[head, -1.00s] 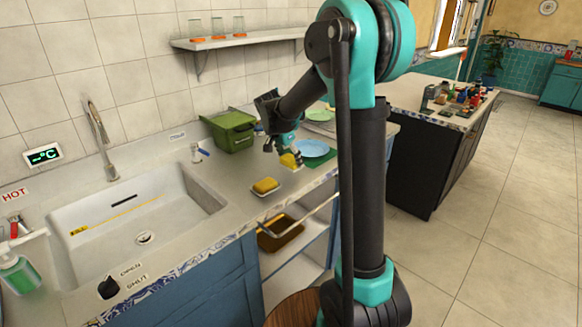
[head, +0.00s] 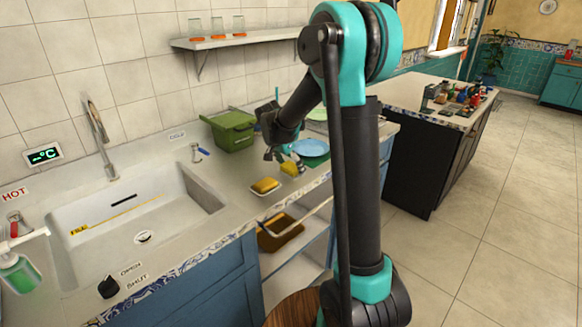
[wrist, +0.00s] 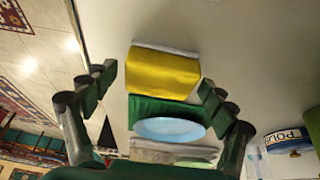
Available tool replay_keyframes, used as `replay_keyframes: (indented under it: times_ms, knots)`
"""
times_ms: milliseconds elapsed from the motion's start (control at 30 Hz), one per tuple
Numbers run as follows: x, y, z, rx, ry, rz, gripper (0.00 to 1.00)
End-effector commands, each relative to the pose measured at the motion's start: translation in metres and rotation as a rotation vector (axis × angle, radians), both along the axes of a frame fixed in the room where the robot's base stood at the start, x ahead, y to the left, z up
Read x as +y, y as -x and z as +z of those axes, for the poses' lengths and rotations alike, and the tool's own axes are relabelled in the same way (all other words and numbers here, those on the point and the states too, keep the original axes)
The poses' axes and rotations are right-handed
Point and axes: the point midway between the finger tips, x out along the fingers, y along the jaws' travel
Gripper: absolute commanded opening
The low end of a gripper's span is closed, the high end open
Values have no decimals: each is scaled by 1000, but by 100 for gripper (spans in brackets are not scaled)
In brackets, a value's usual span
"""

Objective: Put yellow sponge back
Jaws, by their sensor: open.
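A yellow sponge (head: 289,167) lies on the counter beside the green mat. In the wrist view, the sponge (wrist: 163,73) sits beyond and between my spread fingers, with a pale strip along its far edge. My gripper (head: 277,154) is open and empty, close above the counter near this sponge; its fingers also show in the wrist view (wrist: 160,85). A second, more orange-yellow sponge (head: 265,185) lies on a small white dish to the left, nearer the counter's front edge.
A light blue plate (head: 311,147) lies on a green mat (wrist: 190,107) right of the sponge. A green bin (head: 232,131) stands against the wall. The sink (head: 140,215) is to the left. Below the counter, an open shelf holds a brown tub (head: 281,232).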

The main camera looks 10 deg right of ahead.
Motion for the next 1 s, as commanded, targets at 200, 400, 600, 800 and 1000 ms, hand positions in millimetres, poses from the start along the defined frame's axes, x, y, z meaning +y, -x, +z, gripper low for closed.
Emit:
replay_keyframes:
  times_ms: [200, 400, 600, 800, 1000]
  knots:
    - [2, 2, 8, 0, 0, 1, 84]
    - [13, 10, 39, 1, 0, 2, 84]
    - [25, 19, 77, 1, 0, 2, 84]
    - [34, 25, 104, -1, 0, 1, 84]
    - [32, 35, 109, 7, -4, 24, 84]
